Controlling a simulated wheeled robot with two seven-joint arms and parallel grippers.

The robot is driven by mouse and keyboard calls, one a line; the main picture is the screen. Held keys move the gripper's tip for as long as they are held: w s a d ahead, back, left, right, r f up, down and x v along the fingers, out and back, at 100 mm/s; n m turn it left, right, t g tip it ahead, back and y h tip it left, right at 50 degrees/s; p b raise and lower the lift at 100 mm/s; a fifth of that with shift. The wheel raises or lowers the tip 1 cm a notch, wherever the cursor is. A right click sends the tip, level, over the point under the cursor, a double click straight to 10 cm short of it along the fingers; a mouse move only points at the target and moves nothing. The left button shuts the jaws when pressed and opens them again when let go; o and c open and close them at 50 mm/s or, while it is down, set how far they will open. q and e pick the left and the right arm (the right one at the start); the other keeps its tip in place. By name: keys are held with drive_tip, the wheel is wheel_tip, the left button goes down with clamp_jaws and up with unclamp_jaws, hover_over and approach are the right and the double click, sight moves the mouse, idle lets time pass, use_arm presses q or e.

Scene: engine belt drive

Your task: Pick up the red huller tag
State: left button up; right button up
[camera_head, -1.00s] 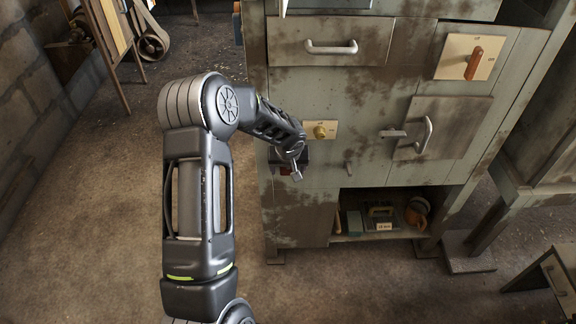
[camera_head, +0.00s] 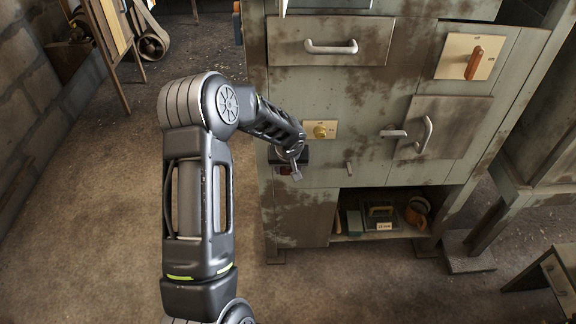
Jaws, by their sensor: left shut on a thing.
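My left gripper (camera_head: 293,168) is at the left front of the worn grey-green cabinet, just below the brass knob. It is small and seen partly from behind. A small dark piece with a reddish edge (camera_head: 279,161) shows beside the fingers, mostly hidden by my wrist; it appears to be the red huller tag. The jaws are shut on it. I cannot read any lettering, and I cannot tell whether it still touches the cabinet. My right gripper is out of view.
The cabinet (camera_head: 350,95) carries a brass knob (camera_head: 320,130), an orange lever (camera_head: 474,63), a drawer handle (camera_head: 331,47) and a door handle (camera_head: 425,134). A lower shelf (camera_head: 385,236) holds several tools. The floor to the left is mostly clear.

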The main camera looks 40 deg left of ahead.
use_arm(q)
drive_tip(key=c, duration=0.3)
drive_tip(key=shift+r, duration=0.15)
drive_tip(key=s+d+b, duration=0.7)
drive_tip(key=s+d, duration=0.4)
drive_tip(key=s, duration=0.3)
drive_tip(key=shift+s+r, duration=0.15)
drive_tip(key=shift+s, duration=0.05)
idle(0.6)
